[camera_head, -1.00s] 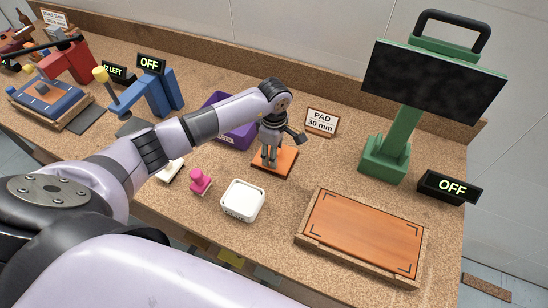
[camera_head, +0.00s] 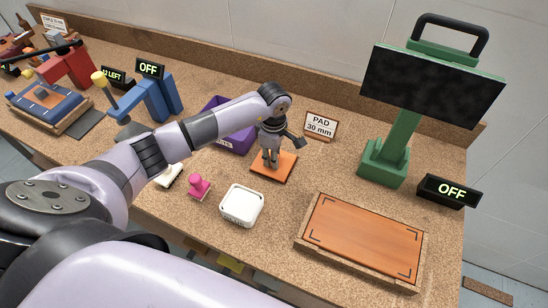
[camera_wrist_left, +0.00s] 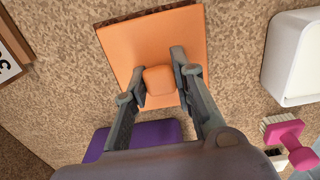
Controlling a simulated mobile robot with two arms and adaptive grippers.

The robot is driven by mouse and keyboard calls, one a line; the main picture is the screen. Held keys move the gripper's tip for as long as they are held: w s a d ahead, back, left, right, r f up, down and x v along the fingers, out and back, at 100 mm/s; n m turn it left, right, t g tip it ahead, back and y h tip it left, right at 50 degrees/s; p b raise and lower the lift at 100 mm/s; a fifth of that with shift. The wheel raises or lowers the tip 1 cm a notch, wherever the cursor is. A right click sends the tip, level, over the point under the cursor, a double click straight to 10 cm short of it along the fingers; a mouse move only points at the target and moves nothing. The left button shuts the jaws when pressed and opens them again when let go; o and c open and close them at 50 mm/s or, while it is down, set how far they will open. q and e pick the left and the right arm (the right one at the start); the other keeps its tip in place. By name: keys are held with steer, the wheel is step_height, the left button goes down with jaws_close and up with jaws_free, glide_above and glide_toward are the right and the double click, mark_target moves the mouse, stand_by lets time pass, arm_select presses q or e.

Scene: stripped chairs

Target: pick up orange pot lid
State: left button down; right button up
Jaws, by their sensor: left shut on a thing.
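The orange pot lid (camera_head: 287,168) is a flat square plate with a block-shaped knob on top. It lies on the speckled bench in the middle of the head view. In the left wrist view the orange pot lid (camera_wrist_left: 187,50) shows its knob between my fingers. My left gripper (camera_head: 271,162) points down over the lid and is shut on its knob; it also shows in the left wrist view (camera_wrist_left: 160,84). The plate's edge appears to be at or very near the bench surface. My right gripper is not in view.
A purple bin (camera_head: 236,141) stands behind my left forearm. A wooden tray with an orange panel (camera_head: 365,238) and a green stand with a dark screen (camera_head: 385,162) are at right.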

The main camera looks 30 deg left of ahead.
arm_select(q)
step_height(320, 180, up, 20)
steer(key=b, duration=0.4)
steer(key=shift+f, duration=0.2)
